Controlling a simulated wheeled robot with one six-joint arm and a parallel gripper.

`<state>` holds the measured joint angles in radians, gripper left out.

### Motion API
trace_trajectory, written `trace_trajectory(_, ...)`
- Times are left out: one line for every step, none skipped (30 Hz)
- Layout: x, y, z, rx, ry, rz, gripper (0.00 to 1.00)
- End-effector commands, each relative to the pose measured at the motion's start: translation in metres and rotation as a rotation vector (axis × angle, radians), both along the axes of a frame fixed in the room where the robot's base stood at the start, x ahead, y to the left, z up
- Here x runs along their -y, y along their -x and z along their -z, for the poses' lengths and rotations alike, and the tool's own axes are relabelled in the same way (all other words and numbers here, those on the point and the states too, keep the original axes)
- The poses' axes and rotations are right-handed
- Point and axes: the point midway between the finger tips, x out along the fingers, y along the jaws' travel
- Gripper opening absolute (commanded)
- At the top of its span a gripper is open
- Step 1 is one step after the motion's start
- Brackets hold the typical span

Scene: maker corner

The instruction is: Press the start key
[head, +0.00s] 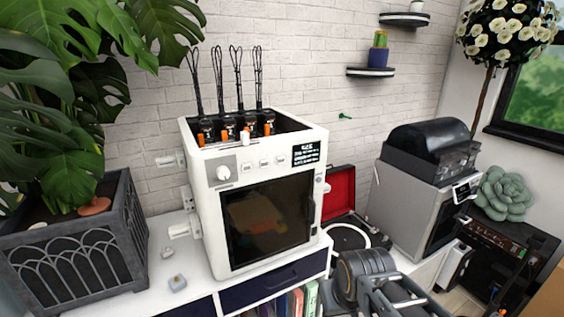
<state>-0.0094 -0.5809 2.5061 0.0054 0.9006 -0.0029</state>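A white box-shaped machine (265,190) stands on the white cabinet in the middle of the head view. Its front has a dark glass door (268,217). Above the door are a round knob (222,173), a row of small pale keys (263,163) and a black label (306,153) with white print too small to read. I cannot tell which key is the start key. A dark grey part of my arm shows at the bottom, right of the machine and nearer to me. I cannot make out my gripper's fingers in this view.
Several black whisk-like tools with orange parts stand in the machine's open top. A planter (75,240) with big leaves is on the left. A red-lidded record player (340,190) and a grey machine (415,205) stand right. Small objects (177,283) lie on the white top (140,290).

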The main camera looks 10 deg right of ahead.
Motion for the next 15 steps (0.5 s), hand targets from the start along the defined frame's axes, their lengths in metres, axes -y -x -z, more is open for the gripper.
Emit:
trace_trajectory(0.0000, 0.0000, 0.0000, 0.000, 0.000, 0.000, 0.28)
trace_trajectory(0.0000, 0.0000, 0.0000, 0.000, 0.000, 0.000, 0.25)
trace_trajectory(0.0000, 0.0000, 0.0000, 0.000, 0.000, 0.000, 0.21)
trace_trajectory(0.0000, 0.0000, 0.0000, 0.000, 0.000, 0.000, 0.18)
trace_trajectory(0.0000, 0.0000, 0.0000, 0.000, 0.000, 0.000, 0.15)
trace_trajectory(0.0000, 0.0000, 0.0000, 0.000, 0.000, 0.000, 0.11)
trace_trajectory(0.0000, 0.0000, 0.0000, 0.000, 0.000, 0.000, 0.08)
trace_trajectory(0.0000, 0.0000, 0.0000, 0.000, 0.000, 0.000, 0.06)
trace_trajectory(0.0000, 0.0000, 0.0000, 0.000, 0.000, 0.000, 0.02)
trace_trajectory(0.0000, 0.0000, 0.0000, 0.000, 0.000, 0.000, 0.00)
trace_trajectory(0.0000, 0.0000, 0.0000, 0.000, 0.000, 0.000, 0.00)
trace_trajectory(0.0000, 0.0000, 0.0000, 0.000, 0.000, 0.000, 0.00)
trace_trajectory(0.0000, 0.0000, 0.0000, 0.000, 0.000, 0.000, 0.00)
trace_trajectory(0.0000, 0.0000, 0.0000, 0.000, 0.000, 0.000, 0.00)
trace_trajectory(0.0000, 0.0000, 0.0000, 0.000, 0.000, 0.000, 0.00)
